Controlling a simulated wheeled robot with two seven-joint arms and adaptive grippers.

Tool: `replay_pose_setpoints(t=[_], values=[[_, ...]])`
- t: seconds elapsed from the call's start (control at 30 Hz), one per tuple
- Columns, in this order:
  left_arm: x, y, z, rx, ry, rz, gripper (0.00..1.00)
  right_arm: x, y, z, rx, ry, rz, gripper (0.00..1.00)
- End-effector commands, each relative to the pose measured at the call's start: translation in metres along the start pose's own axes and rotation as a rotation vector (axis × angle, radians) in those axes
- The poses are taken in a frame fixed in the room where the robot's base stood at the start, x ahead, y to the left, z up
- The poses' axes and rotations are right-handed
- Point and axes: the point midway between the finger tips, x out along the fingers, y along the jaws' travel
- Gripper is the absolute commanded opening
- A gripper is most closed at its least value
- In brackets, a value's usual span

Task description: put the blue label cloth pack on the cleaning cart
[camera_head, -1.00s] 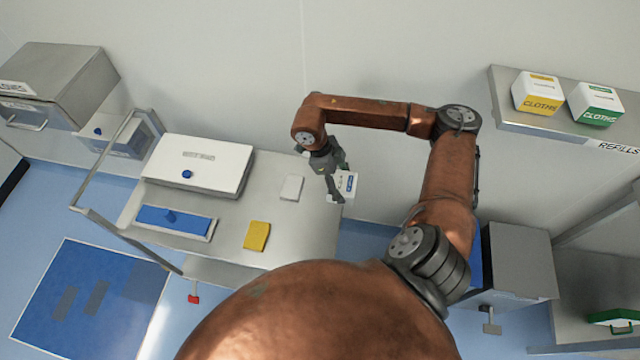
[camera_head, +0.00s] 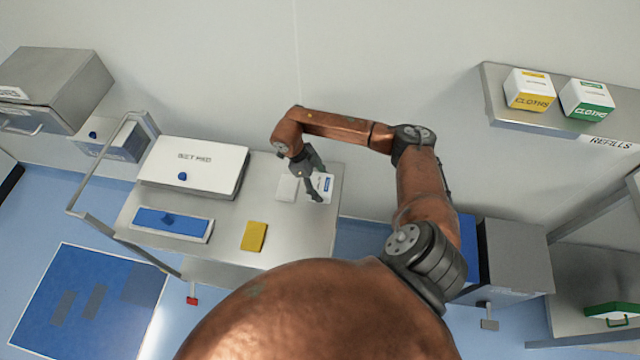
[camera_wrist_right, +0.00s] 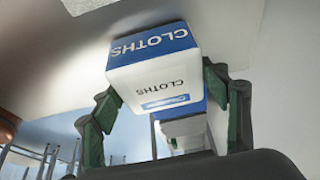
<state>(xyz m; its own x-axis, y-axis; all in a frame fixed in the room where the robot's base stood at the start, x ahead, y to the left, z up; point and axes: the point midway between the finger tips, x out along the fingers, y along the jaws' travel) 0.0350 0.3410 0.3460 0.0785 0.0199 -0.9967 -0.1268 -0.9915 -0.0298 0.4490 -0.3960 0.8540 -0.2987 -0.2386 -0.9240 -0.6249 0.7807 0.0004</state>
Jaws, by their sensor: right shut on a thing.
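The blue label cloth pack (camera_head: 326,182) is a small white box with a blue band, at the back right corner of the cleaning cart (camera_head: 290,232). My right gripper (camera_head: 316,190) is shut on it and partly covers it in the head view. In the right wrist view the pack (camera_wrist_right: 160,78), marked CLOTHS, sits between the two dark green finger pads of the right gripper (camera_wrist_right: 162,98). I cannot tell whether the pack touches the cart top or hangs just above it. My left gripper is not in view.
A white flat pack (camera_head: 287,188) lies just left of the held pack. A yellow cloth (camera_head: 254,236), a blue-topped tray (camera_head: 172,223) and a large white box (camera_head: 195,167) are also on the cart. Yellow (camera_head: 529,90) and green (camera_head: 587,99) cloth packs stand on the shelf.

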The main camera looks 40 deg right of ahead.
Motion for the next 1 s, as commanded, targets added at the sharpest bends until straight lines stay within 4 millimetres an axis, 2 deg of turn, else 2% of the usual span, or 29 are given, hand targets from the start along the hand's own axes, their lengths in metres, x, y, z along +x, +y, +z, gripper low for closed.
replay_pose_setpoints(t=[0.2,0.23,0.47,0.8,0.87,1.0], values=[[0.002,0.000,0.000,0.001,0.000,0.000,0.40,0.002,0.000,0.001,0.000,0.000,-0.001,0.35],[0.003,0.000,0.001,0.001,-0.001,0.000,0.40,0.002,0.000,0.001,0.000,0.000,-0.001,0.69],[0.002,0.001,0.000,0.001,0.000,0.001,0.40,0.002,0.000,0.000,0.001,0.000,-0.001,0.85],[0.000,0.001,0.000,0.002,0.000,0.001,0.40,-0.001,0.000,-0.001,0.001,0.000,-0.001,0.86],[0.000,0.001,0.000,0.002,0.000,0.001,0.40,-0.005,-0.001,0.000,0.001,-0.002,-0.002,0.86],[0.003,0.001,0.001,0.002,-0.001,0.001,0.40,-0.026,-0.001,0.000,0.000,-0.003,-0.004,0.86]])
